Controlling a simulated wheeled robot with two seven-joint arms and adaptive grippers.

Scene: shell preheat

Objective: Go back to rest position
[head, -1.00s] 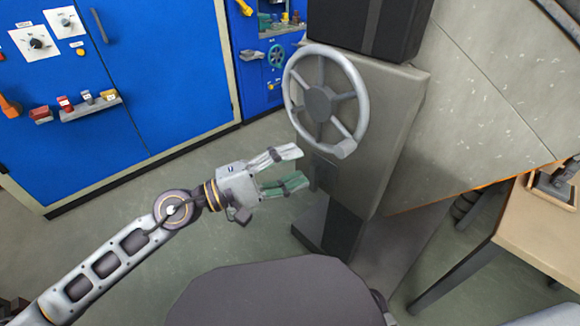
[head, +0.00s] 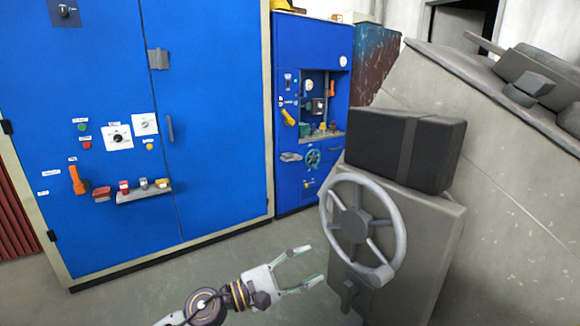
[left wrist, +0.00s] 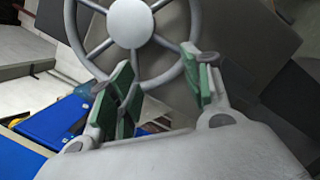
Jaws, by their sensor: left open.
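My left gripper (head: 309,270) is open and empty, low in the middle of the head view, to the left of a grey handwheel (head: 352,222) on a grey pedestal (head: 425,250). In the left wrist view, its green-padded fingers (left wrist: 160,90) stand apart, with the handwheel (left wrist: 130,22) beyond them. My right gripper is in neither view.
A large blue cabinet (head: 220,120) with switches and an orange handle (head: 77,180) stands at the left. A smaller blue panel (head: 305,40) stands behind. A dark box (head: 435,150) sits on the pedestal. A sloped grey machine wall (head: 500,190) fills the right. Grey floor (head: 120,300) is clear.

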